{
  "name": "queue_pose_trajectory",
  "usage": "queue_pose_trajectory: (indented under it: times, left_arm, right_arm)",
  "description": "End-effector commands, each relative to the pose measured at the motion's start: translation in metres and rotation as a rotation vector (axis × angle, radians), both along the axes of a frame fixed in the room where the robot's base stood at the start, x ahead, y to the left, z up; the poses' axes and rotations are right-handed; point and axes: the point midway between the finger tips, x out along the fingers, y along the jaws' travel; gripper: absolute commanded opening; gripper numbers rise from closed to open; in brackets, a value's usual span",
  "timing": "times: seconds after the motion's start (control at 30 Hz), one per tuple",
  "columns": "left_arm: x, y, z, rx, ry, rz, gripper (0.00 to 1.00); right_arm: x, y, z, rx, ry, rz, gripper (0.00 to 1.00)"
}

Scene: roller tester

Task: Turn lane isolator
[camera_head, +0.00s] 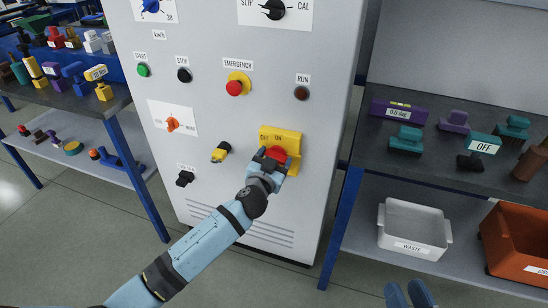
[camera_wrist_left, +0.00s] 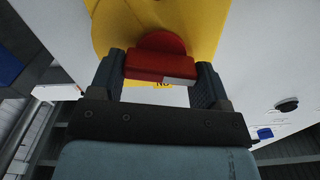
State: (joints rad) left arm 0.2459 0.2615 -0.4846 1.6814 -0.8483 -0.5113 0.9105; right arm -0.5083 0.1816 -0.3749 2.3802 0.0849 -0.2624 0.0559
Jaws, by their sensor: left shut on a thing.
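The lane isolator is a red handle (camera_head: 277,153) on a yellow plate (camera_head: 293,140) low on the front of the grey cabinet. OFF and ON labels show along the plate's upper part. My left gripper (camera_head: 272,164) is at the handle and partly covers it in the head view. In the left wrist view, its two dark fingers (camera_wrist_left: 160,75) stand on either side of the red handle (camera_wrist_left: 160,62) and are shut on it. The handle's exact angle against the labels is hard to tell. Two blue prongs, seemingly of my right gripper (camera_head: 410,294), show at the bottom edge.
The cabinet (camera_head: 205,120) carries other controls around the isolator, including a red emergency button (camera_head: 235,87) and a yellow-black knob (camera_head: 221,151). Shelves with loose parts stand left and right. A white waste bin (camera_head: 413,230) is on the right lower shelf.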

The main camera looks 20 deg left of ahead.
Motion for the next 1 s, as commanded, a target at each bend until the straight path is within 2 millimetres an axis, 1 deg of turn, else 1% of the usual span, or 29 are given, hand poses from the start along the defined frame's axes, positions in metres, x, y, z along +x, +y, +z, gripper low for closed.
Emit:
queue_pose_trajectory:
  times: [0.23,0.37,0.6,0.87,1.0]
  left_arm:
    - [0.0,-0.001,0.001,0.231,-0.006,0.002,0.47]
    - [0.0,-0.001,0.001,0.355,-0.01,0.001,0.47]
    - [0.0,-0.002,0.0,0.583,-0.017,0.0,0.47]
    - [0.0,-0.002,-0.001,0.831,-0.026,0.0,0.47]
    - [0.0,-0.003,-0.001,0.96,-0.031,0.0,0.47]
  right_arm:
    - [-0.001,-0.003,-0.017,-0.039,0.079,-0.014,0.39]
    - [-0.001,-0.009,-0.025,-0.065,0.114,-0.026,0.39]
    - [-0.006,-0.016,-0.043,-0.114,0.188,-0.034,0.39]
    - [-0.01,-0.025,-0.056,-0.161,0.257,-0.047,0.39]
    - [-0.016,-0.028,-0.069,-0.184,0.307,-0.05,0.39]
